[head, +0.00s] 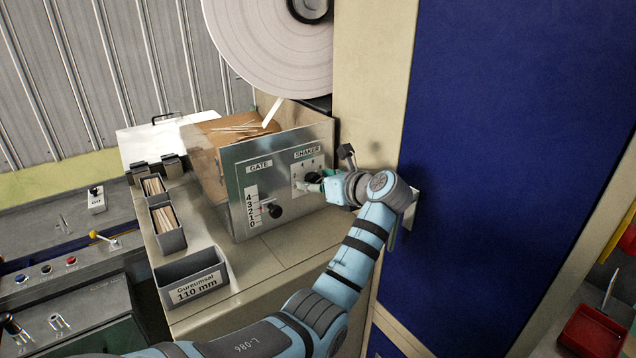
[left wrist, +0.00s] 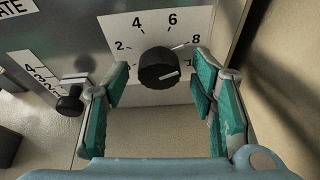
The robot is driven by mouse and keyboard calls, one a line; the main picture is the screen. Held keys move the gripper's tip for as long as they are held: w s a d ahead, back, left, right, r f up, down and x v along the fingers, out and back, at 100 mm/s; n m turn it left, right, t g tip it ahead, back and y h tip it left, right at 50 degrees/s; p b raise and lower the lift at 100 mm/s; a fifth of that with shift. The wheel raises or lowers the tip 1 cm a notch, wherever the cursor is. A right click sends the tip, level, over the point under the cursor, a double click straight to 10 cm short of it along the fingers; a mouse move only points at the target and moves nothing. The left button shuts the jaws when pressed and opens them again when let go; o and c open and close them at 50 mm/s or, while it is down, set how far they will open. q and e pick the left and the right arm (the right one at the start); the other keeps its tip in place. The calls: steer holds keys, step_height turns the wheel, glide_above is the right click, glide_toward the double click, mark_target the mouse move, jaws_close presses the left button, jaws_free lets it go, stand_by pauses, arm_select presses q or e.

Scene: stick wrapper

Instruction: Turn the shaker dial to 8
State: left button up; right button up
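The shaker dial (left wrist: 160,68) is a round black knob on a white scale plate (left wrist: 175,22), with 2, 4, 6 and 8 readable. The knob's white mark points right, below the line to the 8. In the head view the dial (head: 311,178) sits under the SHAKER label, partly covered by my gripper. My left gripper (left wrist: 158,92) is open. Its teal-padded fingers stand on either side of the dial with gaps, a little below it in the picture. In the head view my left gripper (head: 322,184) is at the panel. My right gripper is not in view.
The gate slider knob (head: 271,210) is left of the dial on the same metal panel (head: 240,180). A small dark lever (head: 347,155) stands near my wrist. A blue cabinet door (head: 510,150) is at right. Stick bins (head: 168,240) stand at left.

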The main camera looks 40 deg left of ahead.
arm_select(q)
steer(key=v, duration=1.2)
